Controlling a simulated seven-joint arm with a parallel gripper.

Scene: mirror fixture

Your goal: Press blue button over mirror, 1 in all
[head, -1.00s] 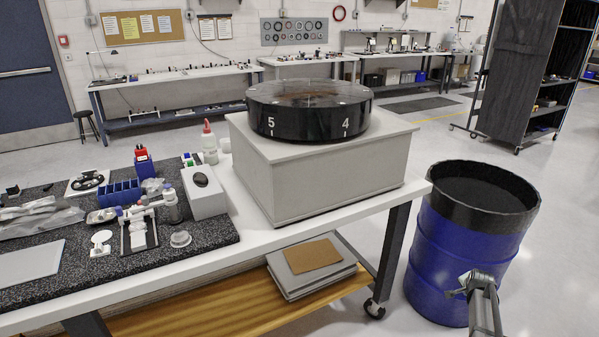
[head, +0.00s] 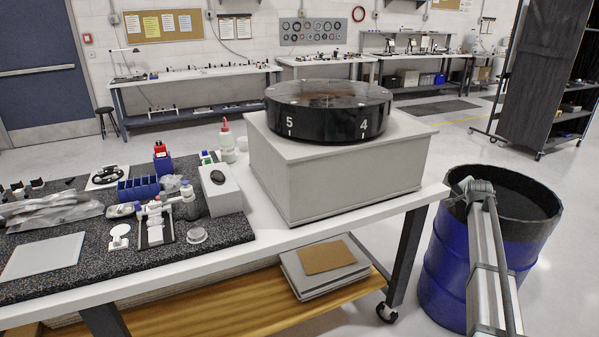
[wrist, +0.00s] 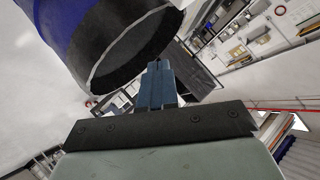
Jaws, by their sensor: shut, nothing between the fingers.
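The round black drum (head: 328,112) with the white numbers 5 and 4 on its side sits on a pale box-shaped base (head: 335,180) on the workbench. Its dark top is shiny and seen at a low angle. I cannot make out a blue button or tell a mirror apart on it. My gripper (wrist: 158,66) is shut and empty in the wrist view, with the barrel's dark rim (wrist: 128,65) beyond it at upper left. In the head view my arm rises at the lower right, in front of the blue barrel (head: 450,265), well right of the drum.
The workbench (head: 250,262) holds a speckled black mat (head: 95,270) with small parts, a blue bin (head: 138,189), bottles and a pale box (head: 222,195) left of the drum's base. A dark shelf unit (head: 545,85) stands at the right.

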